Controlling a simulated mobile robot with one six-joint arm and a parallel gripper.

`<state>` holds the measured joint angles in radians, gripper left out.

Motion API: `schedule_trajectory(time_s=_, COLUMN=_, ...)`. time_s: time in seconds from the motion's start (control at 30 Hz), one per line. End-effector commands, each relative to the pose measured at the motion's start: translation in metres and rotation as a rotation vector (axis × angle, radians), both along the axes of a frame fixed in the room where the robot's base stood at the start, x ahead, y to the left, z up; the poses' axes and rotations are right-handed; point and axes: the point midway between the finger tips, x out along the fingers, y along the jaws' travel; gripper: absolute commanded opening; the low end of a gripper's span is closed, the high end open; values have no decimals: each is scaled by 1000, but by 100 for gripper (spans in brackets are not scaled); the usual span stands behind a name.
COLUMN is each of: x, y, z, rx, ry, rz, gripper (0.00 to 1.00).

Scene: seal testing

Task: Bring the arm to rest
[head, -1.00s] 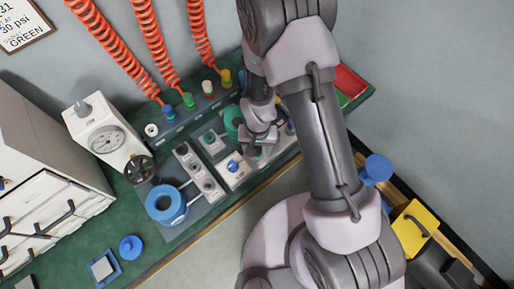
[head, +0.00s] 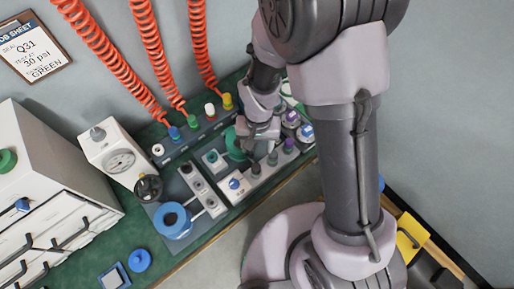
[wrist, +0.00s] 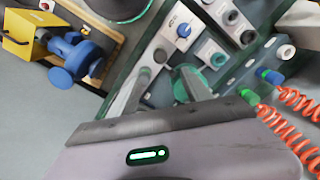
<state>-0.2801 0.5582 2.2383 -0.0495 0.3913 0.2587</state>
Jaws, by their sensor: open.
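My gripper (head: 262,140) is above the right part of the green bench, near the test blocks and a green ring (head: 233,143). In the wrist view its two fingers (wrist: 165,95) stand apart with nothing between them, and the green ring (wrist: 188,82) shows just behind one finger. My arm reaches up and over from the lower right of the head view and hides part of the bench's right end.
A gauge box (head: 110,156) with a black knob, a blue ring (head: 173,221) and a white drawer cabinet (head: 40,185) stand to the left. Orange coiled hoses (head: 160,55) hang at the back. A yellow box (wrist: 30,30) with a blue valve (wrist: 74,58) shows in the wrist view.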

Motion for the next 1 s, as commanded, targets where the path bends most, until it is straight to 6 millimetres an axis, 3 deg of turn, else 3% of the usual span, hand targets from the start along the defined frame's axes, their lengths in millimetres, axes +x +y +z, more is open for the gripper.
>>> schedule_trajectory(time_s=0.43, x=0, y=0, z=0, rx=0, ry=0, rz=1, gripper=57)
schedule_trajectory(time_s=0.5, x=2, y=-1, z=8, rx=4, ry=-13, rz=-6, gripper=57)
schedule_trajectory(time_s=0.57, x=6, y=-5, z=33, rx=19, ry=-43, rz=-25, gripper=57)
schedule_trajectory(time_s=0.67, x=4, y=-22, z=107, rx=61, ry=-138, rz=-88, gripper=57)
schedule_trajectory(time_s=0.7, x=-4, y=-30, z=140, rx=82, ry=-182, rz=-116, gripper=57)
schedule_trajectory(time_s=0.8, x=-35, y=-48, z=207, rx=133, ry=-291, rz=-178, gripper=57)
schedule_trajectory(time_s=0.9, x=-71, y=-59, z=249, rx=175, ry=-383, rz=-221, gripper=57)
schedule_trajectory(time_s=1.0, x=-98, y=-63, z=269, rx=204, ry=-446, rz=-243, gripper=57)
